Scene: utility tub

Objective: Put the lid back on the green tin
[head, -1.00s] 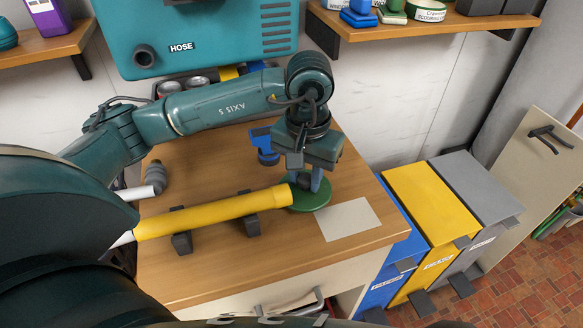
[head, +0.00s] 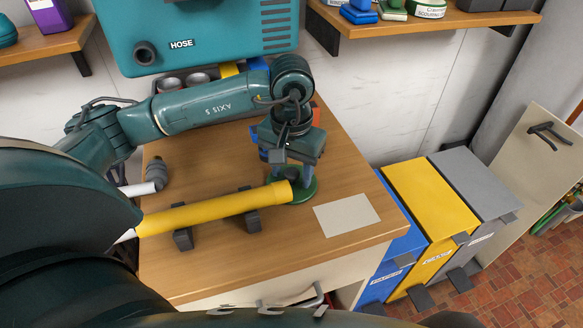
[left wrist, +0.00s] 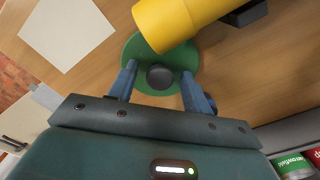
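A flat green disc with a dark round knob, which looks like the lid (head: 307,192), is at the right end of the yellow tube on the wooden table. In the left wrist view the lid (left wrist: 140,52) is partly hidden by the tube. My left gripper (head: 293,174) is over it, pointing down. In the left wrist view my left gripper (left wrist: 160,88) is open, its blue fingers on either side of the knob with gaps to it. A can with a green label (left wrist: 292,164) shows at the lower right corner, possibly the green tin. My right gripper is not in view.
The yellow tube (head: 215,212) lies on dark brackets, close beside the lid. A pale sheet (head: 346,215) lies to the right. A grey nozzle (head: 156,172) is at the left. Cans (head: 198,78) stand at the back, under the teal hose box (head: 205,30). Bins (head: 430,200) stand right.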

